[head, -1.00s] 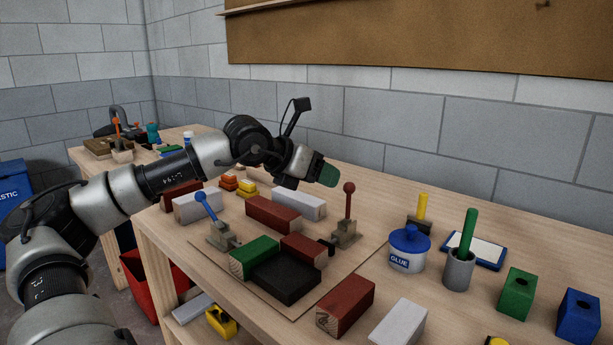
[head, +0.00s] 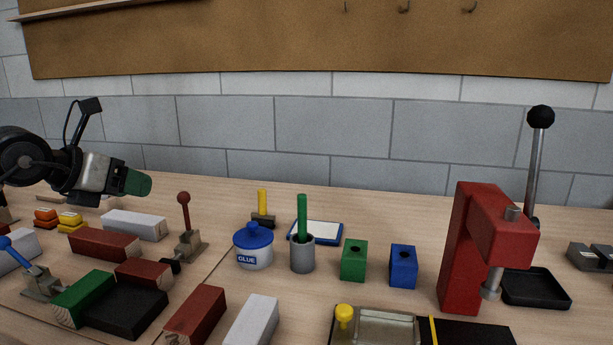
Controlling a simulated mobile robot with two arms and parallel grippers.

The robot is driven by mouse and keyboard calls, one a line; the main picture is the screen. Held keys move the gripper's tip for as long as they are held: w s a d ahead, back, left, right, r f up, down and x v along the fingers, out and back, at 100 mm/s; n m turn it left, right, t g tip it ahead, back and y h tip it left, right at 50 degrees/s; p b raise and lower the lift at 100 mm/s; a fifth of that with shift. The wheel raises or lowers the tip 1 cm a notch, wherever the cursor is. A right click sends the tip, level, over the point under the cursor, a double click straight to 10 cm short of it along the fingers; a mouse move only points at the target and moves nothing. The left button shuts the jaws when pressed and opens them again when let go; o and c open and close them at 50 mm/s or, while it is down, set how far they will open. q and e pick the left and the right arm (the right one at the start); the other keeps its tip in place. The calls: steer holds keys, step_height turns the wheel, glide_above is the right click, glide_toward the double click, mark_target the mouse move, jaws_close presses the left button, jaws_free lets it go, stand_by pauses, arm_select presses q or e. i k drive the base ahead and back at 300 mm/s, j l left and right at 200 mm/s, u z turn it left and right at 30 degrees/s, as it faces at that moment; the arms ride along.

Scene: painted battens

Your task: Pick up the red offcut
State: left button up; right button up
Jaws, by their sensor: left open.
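Several red wooden pieces lie on the bench: a long red batten (head: 105,243) at the left, a short red block (head: 146,271) against the black block (head: 125,308), and a red block (head: 197,313) at the front. I cannot tell for sure which one is the red offcut. My left gripper (head: 138,183) is at the left, above and behind the white batten (head: 134,225). It is open, with its green fingertips pointing right and nothing visible between them. My right gripper is not in view.
A green block (head: 84,298) and a red-knobbed clamp (head: 188,240) stand near the red pieces. A glue pot (head: 253,246), a grey cup (head: 302,256) and a red press (head: 463,255) stand further right. Bare bench shows behind the glue pot.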

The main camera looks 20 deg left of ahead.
mark_target(152, 274)
steer(key=k, duration=1)
